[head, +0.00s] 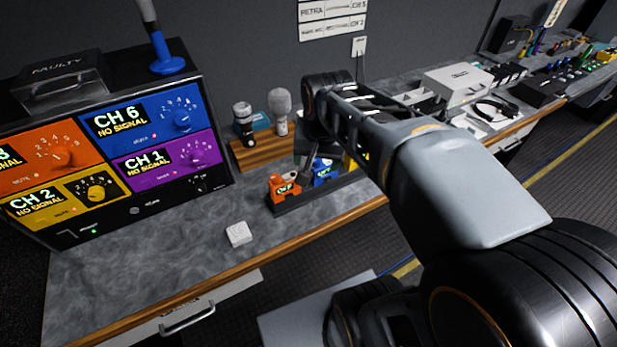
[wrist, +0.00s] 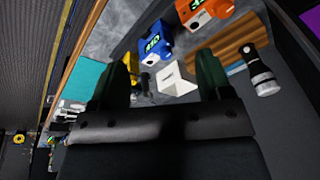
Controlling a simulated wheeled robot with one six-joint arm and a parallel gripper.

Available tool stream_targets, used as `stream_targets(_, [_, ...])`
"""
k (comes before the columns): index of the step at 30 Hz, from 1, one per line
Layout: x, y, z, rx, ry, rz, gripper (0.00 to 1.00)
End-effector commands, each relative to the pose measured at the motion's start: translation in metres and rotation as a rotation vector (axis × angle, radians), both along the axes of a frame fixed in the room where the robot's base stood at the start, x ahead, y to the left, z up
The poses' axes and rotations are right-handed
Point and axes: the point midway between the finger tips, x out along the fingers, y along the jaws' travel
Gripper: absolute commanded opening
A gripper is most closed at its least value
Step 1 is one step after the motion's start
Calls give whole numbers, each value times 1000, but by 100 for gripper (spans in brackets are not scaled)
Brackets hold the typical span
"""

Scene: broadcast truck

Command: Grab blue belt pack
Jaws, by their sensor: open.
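The blue belt pack (head: 325,171) stands in a dark rack on the counter, between an orange belt pack (head: 283,188) and a yellow one (head: 357,161). In the wrist view the blue belt pack (wrist: 153,46) lies beyond the fingertips, near the middle between them. My gripper (wrist: 160,72) is open, with its two dark fingers apart and the blue belt pack not between them. In the head view my gripper (head: 312,158) hangs just behind and above the blue belt pack, partly hidden by my arm. Part of the yellow belt pack is hidden.
A wooden holder (head: 258,152) with two microphones stands behind the rack. The channel panel (head: 130,150) fills the left side. A small white box (head: 238,234) lies on the counter in front. A white object (wrist: 176,79) shows between the fingers in the wrist view.

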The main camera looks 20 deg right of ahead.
Motion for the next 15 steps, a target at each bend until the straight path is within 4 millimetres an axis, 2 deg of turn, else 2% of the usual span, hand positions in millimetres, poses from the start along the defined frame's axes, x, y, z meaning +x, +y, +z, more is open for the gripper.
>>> stream_targets(1, [17,-9,-2,23,33,-119,72])
stream_targets(6, [62,-37,1,85,121,-510,72])
stream_targets(10, [85,-53,0,107,168,-729,72])
stream_targets(15, [99,-65,-10,119,199,-879,72])
